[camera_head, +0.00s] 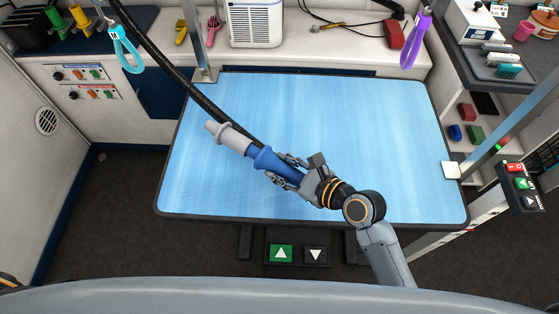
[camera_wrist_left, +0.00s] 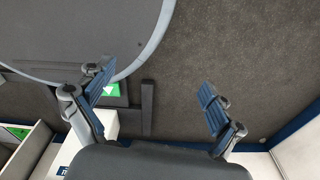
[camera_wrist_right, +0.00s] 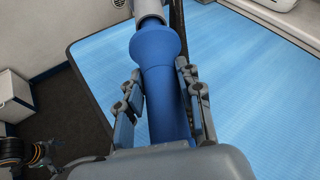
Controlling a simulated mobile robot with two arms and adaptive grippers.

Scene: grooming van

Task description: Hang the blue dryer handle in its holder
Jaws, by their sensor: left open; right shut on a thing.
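The blue dryer handle (camera_head: 268,160) has a grey nozzle (camera_head: 222,134) at its far end and a black hose (camera_head: 170,70) running up to the upper left. My right gripper (camera_head: 290,171) is shut on the handle and holds it over the blue grooming table. In the right wrist view the blue handle (camera_wrist_right: 160,90) lies between both fingers, pointing away from me. My left gripper (camera_wrist_left: 155,108) shows only in its own wrist view, open and empty, with dark floor between its fingers. I cannot make out the handle's holder for certain.
The blue grooming table (camera_head: 370,130) is otherwise clear, with metal posts (camera_head: 207,75) at its back left and right side. A white box unit (camera_head: 254,22) stands on the back counter.

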